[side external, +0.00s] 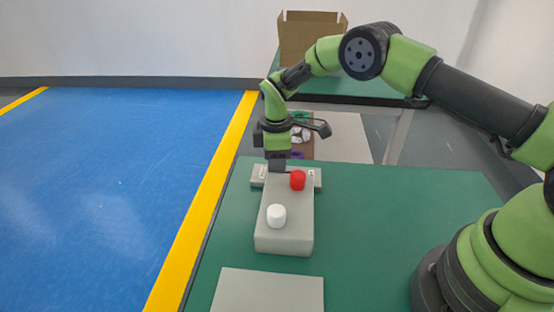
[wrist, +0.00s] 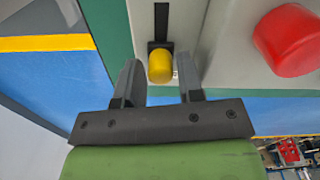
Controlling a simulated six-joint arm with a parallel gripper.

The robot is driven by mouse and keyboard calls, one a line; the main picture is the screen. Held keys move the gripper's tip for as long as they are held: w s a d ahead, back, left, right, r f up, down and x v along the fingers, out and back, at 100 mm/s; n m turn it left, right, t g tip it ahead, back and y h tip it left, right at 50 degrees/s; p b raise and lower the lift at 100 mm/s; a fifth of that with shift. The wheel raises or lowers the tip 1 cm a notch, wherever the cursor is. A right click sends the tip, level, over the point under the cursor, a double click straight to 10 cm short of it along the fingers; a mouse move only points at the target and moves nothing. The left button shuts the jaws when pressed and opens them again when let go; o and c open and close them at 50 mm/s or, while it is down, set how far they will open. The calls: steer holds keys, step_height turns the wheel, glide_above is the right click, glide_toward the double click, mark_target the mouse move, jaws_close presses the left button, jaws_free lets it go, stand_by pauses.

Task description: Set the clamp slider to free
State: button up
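The clamp slider has a yellow knob (wrist: 160,66) at the near end of a straight black slot (wrist: 161,22), seen in the wrist view. My gripper (wrist: 158,72) is open, with one finger on each side of the knob and small gaps showing. In the side external view, my gripper (side external: 277,166) points down at the low grey slider plate (side external: 259,182) behind the control box. The gripper hides the yellow knob there. Small labels at the plate's two ends are too small to read.
The grey control box (side external: 284,237) carries a red knob (side external: 298,180) and a white knob (side external: 277,215). The red knob (wrist: 289,40) is right of the slider in the wrist view. A grey panel (side external: 268,291) lies in front. The green table (side external: 400,220) is clear to the right.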

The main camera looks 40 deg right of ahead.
steer(key=shift+r, duration=0.1)
step_height(320, 180, up, 10)
steer(key=shift+f, duration=0.1)
stand_by(0.4)
steer(key=s+d+r+m+t+y, duration=0.1)
steer(key=s+r+m+t, duration=0.1)
steer(key=s+r+m, duration=0.5)
steer(key=s+r+m+t, duration=0.15)
steer(key=s+r, duration=0.45)
steer(key=r, duration=0.6)
steer(key=s+m+t+y, duration=0.1)
steer(key=s+m+t, duration=0.2)
steer(key=s, duration=1.2)
steer(key=m, duration=0.3)
steer(key=shift+s+d+f+m+t, duration=0.15)
steer(key=shift+f+m+t, duration=0.1)
steer(key=shift+m+t, duration=0.1)
